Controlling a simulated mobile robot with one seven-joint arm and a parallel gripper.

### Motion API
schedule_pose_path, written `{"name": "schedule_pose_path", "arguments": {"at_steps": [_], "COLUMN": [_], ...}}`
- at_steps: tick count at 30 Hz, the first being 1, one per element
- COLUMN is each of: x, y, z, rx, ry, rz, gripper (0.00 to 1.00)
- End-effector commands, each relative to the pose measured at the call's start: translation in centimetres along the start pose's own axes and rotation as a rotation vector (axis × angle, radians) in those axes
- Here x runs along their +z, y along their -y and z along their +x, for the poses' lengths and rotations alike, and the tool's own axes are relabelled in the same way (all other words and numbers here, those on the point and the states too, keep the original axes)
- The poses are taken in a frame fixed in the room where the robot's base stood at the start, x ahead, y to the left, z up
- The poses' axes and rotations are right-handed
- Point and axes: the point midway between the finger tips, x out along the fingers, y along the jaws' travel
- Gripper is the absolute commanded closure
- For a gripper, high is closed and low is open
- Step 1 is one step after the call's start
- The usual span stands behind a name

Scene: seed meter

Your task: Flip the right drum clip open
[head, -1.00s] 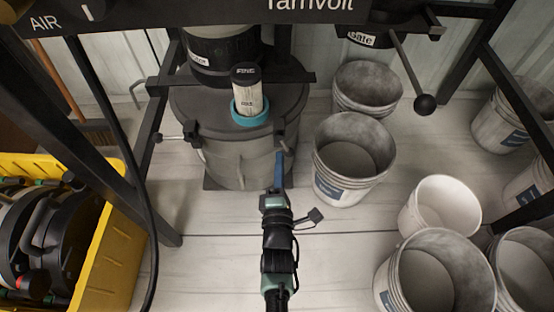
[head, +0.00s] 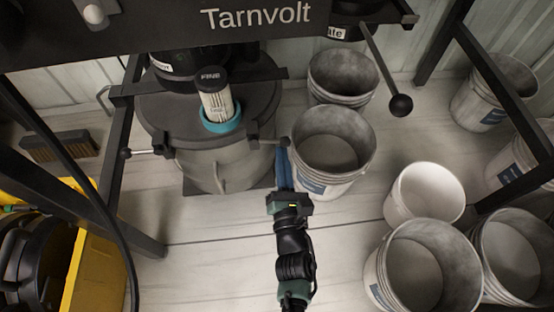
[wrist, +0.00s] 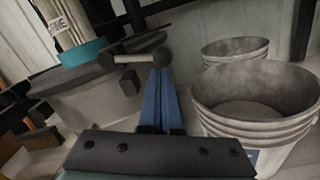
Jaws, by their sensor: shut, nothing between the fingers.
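The grey drum (head: 205,165) stands under the frame with a dark lid. Its right clip (head: 268,141) is a light rod with a dark ball end, sticking out sideways to the right from a black bracket on the rim. The left clip (head: 141,153) sticks out to the left. My gripper (head: 281,152) has blue fingers, shut and empty, with the tips right at the ball of the right clip. In the wrist view the fingers (wrist: 160,72) point at the ball end of the right clip (wrist: 130,59), just below it; contact cannot be told.
A grey bucket (head: 332,140) stands close to the right of my fingers. More buckets stand behind and to the right. A cartridge (head: 215,100) in a teal ring sits on the lid. A yellow crate (head: 85,270) is at lower left. Black frame legs flank the drum.

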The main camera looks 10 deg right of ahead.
Motion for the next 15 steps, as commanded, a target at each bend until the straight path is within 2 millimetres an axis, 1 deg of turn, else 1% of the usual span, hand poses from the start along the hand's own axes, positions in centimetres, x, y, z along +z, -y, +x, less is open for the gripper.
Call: {"name": "schedule_pose_path", "arguments": {"at_steps": [3, 9, 15], "x": [0.7, 1.6, 2.1], "y": [0.1, 0.1, 0.1], "z": [0.0, 0.1, 0.1], "rx": [0.005, 0.012, 0.012], "ry": [0.002, 0.002, 0.001], "rz": [-0.093, -0.214, -0.207], "gripper": [1.00, 1.00, 1.00]}}
